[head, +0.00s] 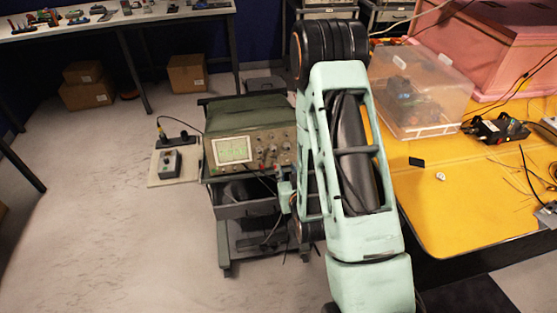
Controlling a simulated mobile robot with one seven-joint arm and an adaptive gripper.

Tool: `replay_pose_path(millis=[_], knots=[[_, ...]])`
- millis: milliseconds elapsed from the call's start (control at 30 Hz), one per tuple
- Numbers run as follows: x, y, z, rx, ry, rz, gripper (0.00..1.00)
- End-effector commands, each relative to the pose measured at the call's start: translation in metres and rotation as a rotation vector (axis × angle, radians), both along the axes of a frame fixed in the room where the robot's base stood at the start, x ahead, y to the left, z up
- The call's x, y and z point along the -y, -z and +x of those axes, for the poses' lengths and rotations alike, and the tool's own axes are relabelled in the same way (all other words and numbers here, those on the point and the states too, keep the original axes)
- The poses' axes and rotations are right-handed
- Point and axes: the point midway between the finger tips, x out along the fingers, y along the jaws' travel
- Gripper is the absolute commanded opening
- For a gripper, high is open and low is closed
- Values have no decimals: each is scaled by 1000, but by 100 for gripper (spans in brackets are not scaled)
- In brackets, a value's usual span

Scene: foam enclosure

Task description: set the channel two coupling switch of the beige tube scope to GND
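The tube scope (255,112), with an olive-beige case, stands on a dark cart in the middle of the head view. Its lit screen (231,150) is on the left of the front panel, with several small knobs (270,152) to the right. The channel two coupling switch is too small to make out, and my arm hides the scope's right edge. The end of my arm with my gripper (284,188) is small and partly hidden, by the lower right of the front panel. I cannot tell whether it touches the panel, or whether its fingers are open or shut.
The dark cart (245,209) carries the scope. A small grey control box (170,162) sits on a pale board at its left. A yellow table (450,205) with a clear plastic box (418,92) and loose cables is close on the right.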

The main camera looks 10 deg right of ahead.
Motion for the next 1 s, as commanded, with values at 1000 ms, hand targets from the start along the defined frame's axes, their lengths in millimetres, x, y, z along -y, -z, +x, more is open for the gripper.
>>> replay_pose_path(millis=[1000], knots=[[-13, 20, 17, -1, -7, 33, 23]])
